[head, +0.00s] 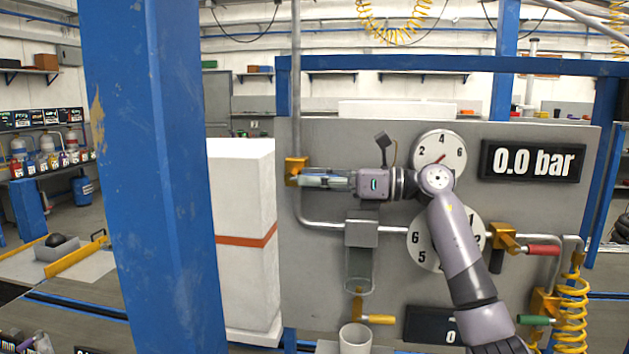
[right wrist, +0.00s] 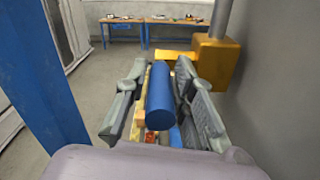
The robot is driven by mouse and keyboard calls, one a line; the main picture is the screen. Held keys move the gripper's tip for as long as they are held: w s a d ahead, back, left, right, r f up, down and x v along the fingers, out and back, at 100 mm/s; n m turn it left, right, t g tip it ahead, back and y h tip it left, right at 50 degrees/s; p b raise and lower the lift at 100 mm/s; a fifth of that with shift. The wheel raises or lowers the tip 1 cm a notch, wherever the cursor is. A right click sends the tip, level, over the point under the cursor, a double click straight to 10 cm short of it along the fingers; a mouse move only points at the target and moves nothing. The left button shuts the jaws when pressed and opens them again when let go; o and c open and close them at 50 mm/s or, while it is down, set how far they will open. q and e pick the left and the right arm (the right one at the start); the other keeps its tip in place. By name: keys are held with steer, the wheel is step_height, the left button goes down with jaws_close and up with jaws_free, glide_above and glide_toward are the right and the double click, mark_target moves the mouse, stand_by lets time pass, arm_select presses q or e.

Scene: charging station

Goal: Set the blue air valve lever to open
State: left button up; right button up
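The blue lever (right wrist: 160,98) shows in the right wrist view as a thick blue handle pointing toward the camera. It belongs to a brass valve (head: 294,171) on a grey vertical pipe; the brass body (right wrist: 214,60) also shows in the right wrist view. My right gripper (head: 306,179) lies sideways in front of the panel, fingertips close to the valve. Its fingers are open on either side of the blue handle, with a gap visible. In the head view the gripper mostly hides the lever. My left gripper is out of view.
The grey panel (head: 520,210) carries a display (head: 533,161) reading 0.0 bar, round dials, a red-handled valve (head: 542,250), a yellow-handled valve (head: 378,319) and a green-handled valve (head: 534,320). A blue post (head: 160,180) and a white block (head: 243,190) stand left of the panel.

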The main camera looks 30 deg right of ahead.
jaws_close()
stand_by(0.5)
